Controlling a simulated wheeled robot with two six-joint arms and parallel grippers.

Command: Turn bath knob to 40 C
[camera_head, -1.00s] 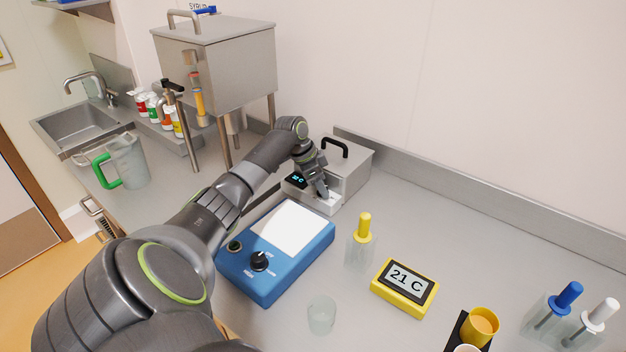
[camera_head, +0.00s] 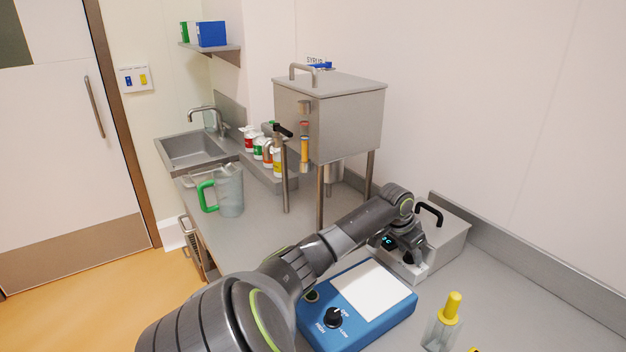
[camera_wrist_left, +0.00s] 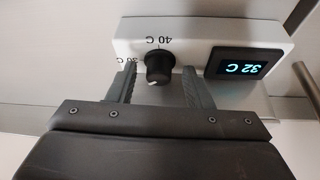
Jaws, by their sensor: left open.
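The bath (camera_head: 447,238) is a grey steel box with a black lid handle and a white front panel, at the right in the head view. In the left wrist view, which is upside down, its black knob (camera_wrist_left: 159,68) sits beside a display (camera_wrist_left: 242,63) reading 32 C. Marks for 40 C (camera_wrist_left: 180,41) and 30 C (camera_wrist_left: 121,60) show on the panel. My left gripper (camera_head: 414,260) is open at the panel, one finger on each side of the knob. Whether the fingers touch it I cannot tell. My right gripper is out of view.
A blue device (camera_head: 368,308) with its own knob lies in front of the bath. A yellow-topped bottle (camera_head: 444,325) stands to its right. The steel hopper (camera_head: 340,115) on legs, a green-handled jug (camera_head: 228,192) and the sink (camera_head: 195,148) are to the left.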

